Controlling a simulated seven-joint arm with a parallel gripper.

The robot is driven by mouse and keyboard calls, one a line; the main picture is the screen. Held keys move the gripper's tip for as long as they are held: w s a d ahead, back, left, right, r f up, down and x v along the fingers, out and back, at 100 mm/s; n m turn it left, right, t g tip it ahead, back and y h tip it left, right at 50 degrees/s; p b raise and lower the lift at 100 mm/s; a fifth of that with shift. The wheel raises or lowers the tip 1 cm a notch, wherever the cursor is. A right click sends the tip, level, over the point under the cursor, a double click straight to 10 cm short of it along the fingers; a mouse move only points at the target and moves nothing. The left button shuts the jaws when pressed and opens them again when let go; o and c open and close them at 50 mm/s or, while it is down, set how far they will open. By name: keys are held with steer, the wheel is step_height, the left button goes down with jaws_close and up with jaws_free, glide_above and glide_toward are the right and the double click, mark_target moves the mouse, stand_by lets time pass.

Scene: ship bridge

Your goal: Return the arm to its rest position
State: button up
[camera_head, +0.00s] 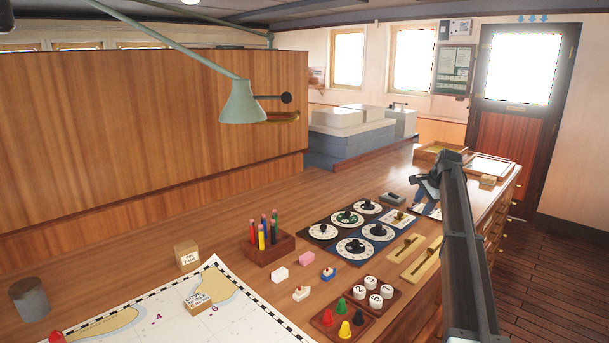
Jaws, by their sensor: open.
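My arm (466,240) reaches from the lower right along the right side of the wooden counter (160,235). My gripper (427,194) is at its far end, low over the counter, beside the dial panels and a white card. It is small in the picture and partly hidden by the arm. The jaws are open, and I see nothing held between them.
Dial panels (358,231), slider boards (414,262), a pen block (269,249) and a peg tray (340,320) stand left of my arm. A chart (235,325) lies at the front left. A green lamp (242,103) hangs over the counter.

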steer(key=s+d+f+m+t, duration=0.2)
steer(key=s+d, duration=0.2)
steer(key=d, duration=0.9)
steer(key=s+d+f+m+t, duration=0.1)
steer(key=s+d+f+m, duration=0.2)
steer(key=d, duration=1)
steer(key=s+a+f+n+g, duration=0.15)
steer(key=s+f, duration=0.35)
steer(key=f, duration=0.5)
steer(key=s+a+f+n+g+h, duration=0.15)
steer(key=s+f, duration=0.35)
steer(key=f, duration=0.5)
steer(key=s+a+f+n+g+y, duration=0.1)
steer(key=s+a+f, duration=0.2)
steer(key=s+f, duration=0.5)
steer(key=s+a+f+n+g, duration=0.35)
steer(key=s+a+f, duration=0.65)
steer(key=a+f, duration=0.35)
steer(key=s+a+f+n+g, duration=0.2)
steer(key=s+a+f+n, duration=0.3)
steer(key=s+a+f, duration=0.7)
steer(key=s+a+f+n+g, duration=0.2)
steer(key=s+a+n, duration=0.1)
steer(key=s+a, duration=0.6)
steer(key=s+a+f+n+g, duration=0.2)
steer(key=s+a, duration=0.8)
steer(key=s, duration=0.7)
steer(key=shift+s+a+f+n+g+h, duration=0.2)
steer(key=shift+s+n+g+h, duration=0.25)
steer(key=shift+n, duration=0.7)
